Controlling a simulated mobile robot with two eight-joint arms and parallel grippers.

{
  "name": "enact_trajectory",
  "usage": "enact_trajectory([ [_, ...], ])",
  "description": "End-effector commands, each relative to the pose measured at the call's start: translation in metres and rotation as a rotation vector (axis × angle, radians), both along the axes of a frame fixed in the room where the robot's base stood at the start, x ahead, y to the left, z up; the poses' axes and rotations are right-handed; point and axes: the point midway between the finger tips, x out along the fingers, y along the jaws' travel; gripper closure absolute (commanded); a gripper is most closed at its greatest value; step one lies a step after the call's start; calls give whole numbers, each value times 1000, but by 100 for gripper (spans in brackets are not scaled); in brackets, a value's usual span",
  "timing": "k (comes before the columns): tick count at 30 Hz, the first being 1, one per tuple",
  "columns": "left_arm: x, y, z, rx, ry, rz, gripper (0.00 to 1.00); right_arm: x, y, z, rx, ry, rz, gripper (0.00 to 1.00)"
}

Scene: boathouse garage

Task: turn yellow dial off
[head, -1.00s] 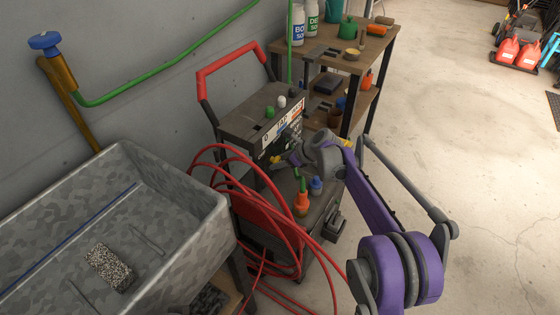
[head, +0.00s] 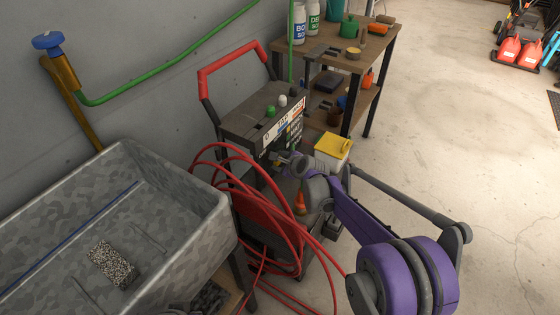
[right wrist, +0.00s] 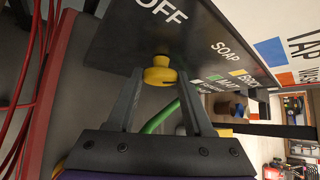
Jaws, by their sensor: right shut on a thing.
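The yellow dial (right wrist: 158,74) sits on the underside edge of a dark panel (right wrist: 150,35) in the right wrist view, below the white word OFF. My right gripper (right wrist: 160,80) has a finger on each side of it and is shut on it. In the head view the panel is the front of a grey machine (head: 255,112) with a red handle (head: 230,68). My right gripper (head: 282,160) reaches the lower part of that front, and the dial cannot be made out there. My left gripper is not in view.
A red hose (head: 225,200) loops beside the machine, close to my right arm. A wooden shelf (head: 375,50) with bottles and a white box with a yellow lid (head: 333,146) are behind.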

Motion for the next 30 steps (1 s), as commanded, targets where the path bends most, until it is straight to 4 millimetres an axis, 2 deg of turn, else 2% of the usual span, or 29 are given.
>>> enact_trajectory([
  [13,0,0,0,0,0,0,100,0,0,0,-8,-11,1,100],
  [14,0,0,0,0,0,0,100,0,0,0,-8,-11,1,47],
  [18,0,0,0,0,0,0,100,0,0,0,-7,-10,0,21],
  [30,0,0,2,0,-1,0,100,-6,-3,5,-8,-11,-1,21],
])
